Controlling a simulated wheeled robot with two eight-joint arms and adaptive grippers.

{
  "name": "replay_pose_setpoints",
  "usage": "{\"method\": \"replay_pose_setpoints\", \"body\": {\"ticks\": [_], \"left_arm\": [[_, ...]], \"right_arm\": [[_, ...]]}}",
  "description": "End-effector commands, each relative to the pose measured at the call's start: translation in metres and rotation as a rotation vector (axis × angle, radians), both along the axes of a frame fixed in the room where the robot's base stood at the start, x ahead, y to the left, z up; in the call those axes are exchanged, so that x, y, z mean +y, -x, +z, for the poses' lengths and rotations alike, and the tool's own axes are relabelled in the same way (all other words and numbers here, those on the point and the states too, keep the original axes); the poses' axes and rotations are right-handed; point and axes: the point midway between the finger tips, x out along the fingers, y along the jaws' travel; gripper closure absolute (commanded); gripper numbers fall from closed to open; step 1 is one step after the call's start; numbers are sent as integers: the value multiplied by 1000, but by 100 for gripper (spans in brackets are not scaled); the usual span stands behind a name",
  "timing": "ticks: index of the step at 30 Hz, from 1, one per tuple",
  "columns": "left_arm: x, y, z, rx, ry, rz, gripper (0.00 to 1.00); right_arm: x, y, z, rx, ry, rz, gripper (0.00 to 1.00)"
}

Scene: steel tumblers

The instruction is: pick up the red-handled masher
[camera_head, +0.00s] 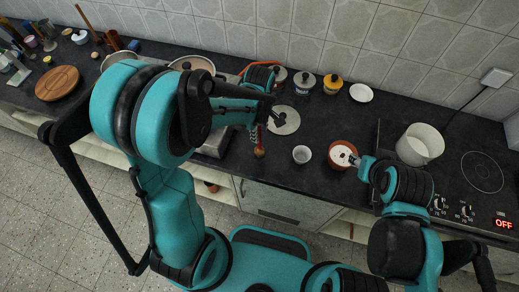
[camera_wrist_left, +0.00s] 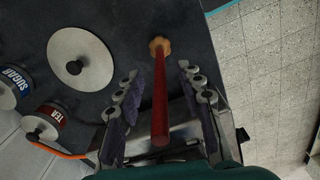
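The masher shows in the left wrist view as a straight red handle (camera_wrist_left: 160,100) with a wooden, lobed end at the top. In the head view its red handle and wooden end (camera_head: 259,152) show near the counter's front edge, partly hidden by my left arm. My left gripper (camera_wrist_left: 158,72) is open, with one finger on each side of the red handle and gaps visible on both sides. It also shows dark in the head view (camera_head: 268,112), above the counter. My right arm (camera_head: 400,190) is at the right; its fingers cannot be made out.
A round lid (camera_wrist_left: 80,58) lies left of the handle in the wrist view, with a tea canister (camera_wrist_left: 45,122) and a sugar canister (camera_wrist_left: 10,85) beyond. A small cup (camera_head: 301,154), a brown bowl (camera_head: 342,155) and a white pot (camera_head: 419,145) stand to the right.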

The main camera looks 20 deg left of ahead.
Motion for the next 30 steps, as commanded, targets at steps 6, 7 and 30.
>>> {"method": "replay_pose_setpoints", "body": {"ticks": [6,7,30], "left_arm": [[0,0,0,0,0,0,100],[0,0,0,0,0,0,100],[-20,8,55,0,0,-7,100]], "right_arm": [[0,0,0,0,0,0,61],[0,0,0,0,0,0,61],[0,0,19,0,0,0,61]]}}
